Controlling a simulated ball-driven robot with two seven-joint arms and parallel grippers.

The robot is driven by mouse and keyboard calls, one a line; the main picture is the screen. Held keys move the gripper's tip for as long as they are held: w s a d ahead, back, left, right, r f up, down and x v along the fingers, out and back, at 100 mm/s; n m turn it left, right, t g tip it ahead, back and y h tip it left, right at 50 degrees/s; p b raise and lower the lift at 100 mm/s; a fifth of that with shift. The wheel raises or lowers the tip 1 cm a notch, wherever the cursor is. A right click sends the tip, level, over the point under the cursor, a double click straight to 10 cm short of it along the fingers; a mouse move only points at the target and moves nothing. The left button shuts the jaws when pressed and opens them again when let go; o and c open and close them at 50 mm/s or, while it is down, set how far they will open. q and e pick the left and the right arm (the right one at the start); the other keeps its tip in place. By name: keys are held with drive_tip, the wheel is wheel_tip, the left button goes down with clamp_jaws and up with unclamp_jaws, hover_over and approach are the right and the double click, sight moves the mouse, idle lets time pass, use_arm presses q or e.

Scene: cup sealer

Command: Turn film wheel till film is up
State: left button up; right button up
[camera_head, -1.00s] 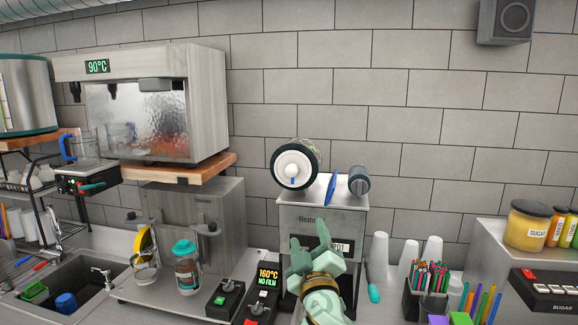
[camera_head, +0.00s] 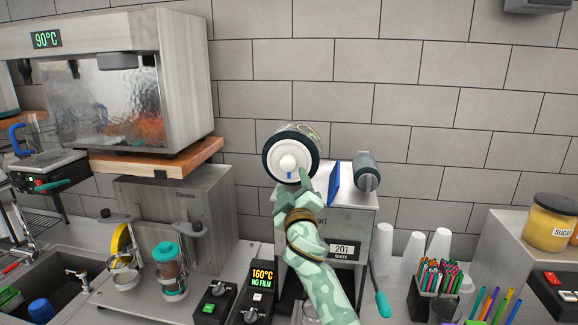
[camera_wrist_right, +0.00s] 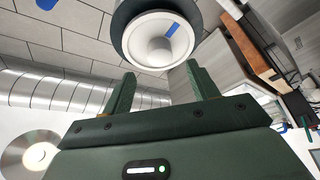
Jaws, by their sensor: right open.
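The film wheel (camera_head: 290,166) is a white disc with a raised hub and a short blue mark, on the front of a dark-rimmed film roll at the top of the sealer (camera_head: 345,220). In the head view the blue mark points down. My right gripper (camera_head: 306,188) is just below and in front of the wheel. In the right wrist view the wheel (camera_wrist_right: 158,42) is beyond the two fingers (camera_wrist_right: 158,88), which are apart with nothing between them. A display (camera_head: 262,283) reads 160°C and NO FILM. My left gripper is not in view.
A smaller roller (camera_head: 367,172) and a blue plate (camera_head: 334,182) are right of the wheel. A teal-handled lever (camera_head: 383,303) hangs at the sealer's right side. White cups (camera_head: 413,252) and a pen holder (camera_head: 437,279) stand farther right. A boiler (camera_head: 120,90) is left.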

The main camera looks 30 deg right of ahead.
sight(289, 168)
drive_tip(key=x, duration=0.6)
drive_tip(key=shift+w+d, duration=0.1)
drive_tip(key=shift+w, duration=0.15)
drive_tip(key=shift+r, duration=0.1)
drive_tip(key=c, duration=1.3)
